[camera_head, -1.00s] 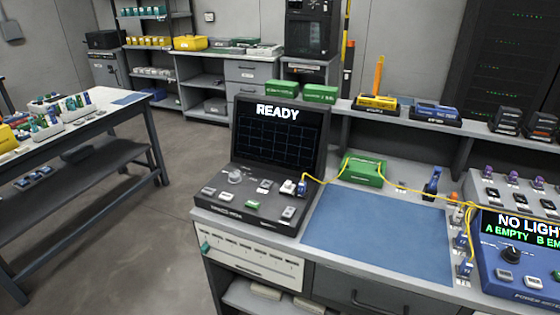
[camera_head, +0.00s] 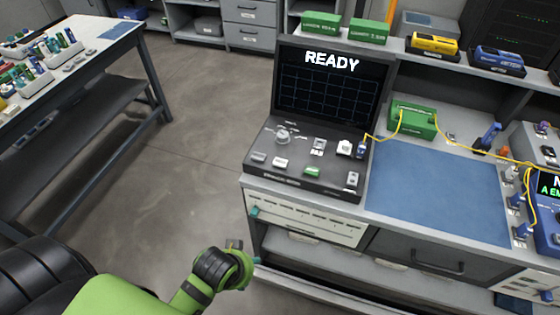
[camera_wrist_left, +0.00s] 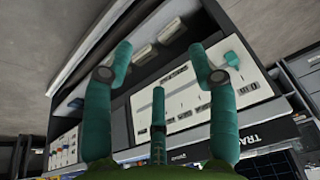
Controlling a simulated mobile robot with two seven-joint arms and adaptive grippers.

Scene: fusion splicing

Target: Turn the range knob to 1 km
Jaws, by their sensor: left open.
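The range knob appears to be the round grey knob (camera_head: 283,136) at the upper left of the dark console's control panel. Small markings surround it, but they are too small to read. The console (camera_head: 262,176) has a raised screen (camera_head: 335,82) reading READY. My left gripper (camera_head: 252,268) is low in front of the bench, below and left of the console, well apart from the knob. In the left wrist view my left gripper (camera_wrist_left: 160,58) has its teal fingers spread, with nothing between them. The knob cannot be made out there. My right gripper is out of view.
A white panel with a teal knob (camera_wrist_left: 231,58) lies beyond my fingers, under the bench top. A yellow fibre (camera_head: 385,138) runs from the console to a green box (camera_head: 412,119). A blue mat (camera_head: 435,190) lies right of the console. Floor at left is open.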

